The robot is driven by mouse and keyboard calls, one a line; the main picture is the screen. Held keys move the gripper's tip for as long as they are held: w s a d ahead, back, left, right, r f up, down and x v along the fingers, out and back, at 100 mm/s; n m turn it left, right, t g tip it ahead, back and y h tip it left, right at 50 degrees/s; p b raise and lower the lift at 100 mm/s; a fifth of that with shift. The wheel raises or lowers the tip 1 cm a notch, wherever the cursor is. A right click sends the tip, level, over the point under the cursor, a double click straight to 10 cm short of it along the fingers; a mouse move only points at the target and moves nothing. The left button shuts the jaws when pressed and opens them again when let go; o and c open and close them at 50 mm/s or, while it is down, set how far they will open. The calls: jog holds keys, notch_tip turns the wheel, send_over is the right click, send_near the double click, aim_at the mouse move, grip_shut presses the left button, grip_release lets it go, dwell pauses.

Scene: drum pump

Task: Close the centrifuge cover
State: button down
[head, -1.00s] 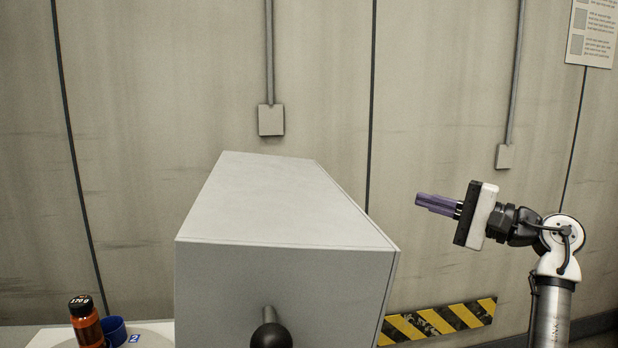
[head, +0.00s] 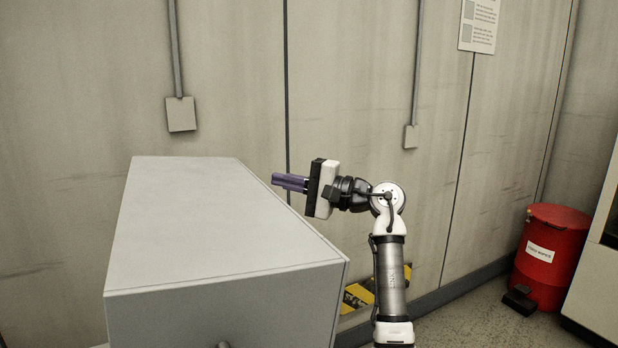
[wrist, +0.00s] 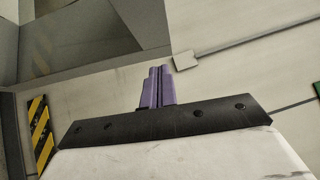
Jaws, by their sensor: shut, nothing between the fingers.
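A large grey box-shaped housing (head: 215,230), which looks like the centrifuge cover, fills the lower left of the head view. Its flat top slopes, and only the tip of a dark knob shows on its front at the bottom edge. Whether it is open or shut cannot be told here. My gripper (head: 275,181), with purple fingers, is shut and empty. It is in the air by the far right edge of the housing, pointing left, with no visible contact. In the wrist view the shut fingers (wrist: 155,72) show, with a grey surface (wrist: 80,40) at upper left.
A wall with conduits and a switch box (head: 181,114) stands behind. Yellow and black hazard stripes (head: 358,294) are low on the wall. A red waste bin (head: 551,262) stands at the right, with open floor in front of it.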

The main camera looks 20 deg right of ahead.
jog(key=shift+w+a+r+p, duration=0.15)
jog(key=shift+a+p, duration=0.2)
jog(key=shift+a, duration=0.8)
jog(key=shift+a+r+p, duration=0.15)
jog(key=shift+a+p, duration=0.2)
jog(key=shift+a, duration=0.75)
